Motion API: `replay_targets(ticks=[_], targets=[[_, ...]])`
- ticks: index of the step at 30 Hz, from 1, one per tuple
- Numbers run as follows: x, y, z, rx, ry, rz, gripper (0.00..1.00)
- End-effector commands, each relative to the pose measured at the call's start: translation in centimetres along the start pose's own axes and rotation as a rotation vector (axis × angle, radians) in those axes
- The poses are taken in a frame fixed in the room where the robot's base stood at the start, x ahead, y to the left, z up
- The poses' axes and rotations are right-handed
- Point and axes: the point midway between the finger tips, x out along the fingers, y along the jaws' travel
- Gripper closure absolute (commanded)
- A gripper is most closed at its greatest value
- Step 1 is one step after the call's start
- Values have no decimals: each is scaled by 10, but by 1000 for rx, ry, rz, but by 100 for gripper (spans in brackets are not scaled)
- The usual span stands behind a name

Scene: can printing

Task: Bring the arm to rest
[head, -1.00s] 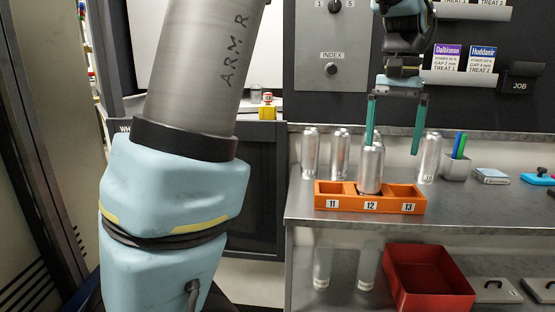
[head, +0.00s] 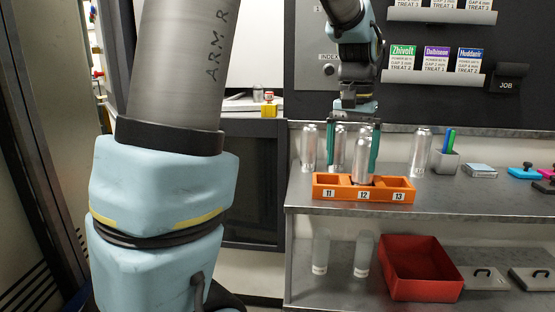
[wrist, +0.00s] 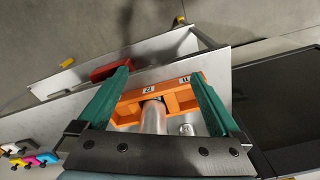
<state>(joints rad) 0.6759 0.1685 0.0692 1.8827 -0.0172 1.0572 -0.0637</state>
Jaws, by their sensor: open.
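My gripper (head: 352,160) is open, its two green fingers pointing down over the shelf. In the head view the fingers appear on either side of a silver can (head: 362,158), with the right finger close to its side. I cannot tell whether they touch it. The can stands upright in slot 12 of the orange rack (head: 326,192); slots 11 and 13 look empty. In the wrist view the can (wrist: 153,118) shows between the open fingers (wrist: 162,80), with the orange rack (wrist: 182,100) beyond it.
Other silver cans (head: 309,148) stand behind the rack, one (head: 420,152) to its right. A pen cup (head: 446,161) and coloured pads (head: 524,172) are further right. A red bin (head: 420,268) and clear cylinders (head: 320,252) sit on the lower shelf. A card rail (head: 432,78) hangs above.

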Motion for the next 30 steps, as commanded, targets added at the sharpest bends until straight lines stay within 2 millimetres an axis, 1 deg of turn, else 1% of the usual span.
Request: replay_targets(ticks=[1,5,7,8,9,11,12,15,18,21,30], targets=[[8,-15,7,-30,1,-1,0],[30,-52,27,-104,19,-3,0],[45,-75,44,-155,30,-5,0],[52,-86,54,-180,35,-7,0],[61,-101,68,-217,44,-9,0],[76,-121,92,-272,57,-15,0],[84,-132,108,-305,67,-19,0],[101,-149,142,-373,85,-28,0],[112,-158,164,-415,98,-35,0],[116,-161,175,-434,106,-39,0],[117,-161,176,-435,106,-40,0]])
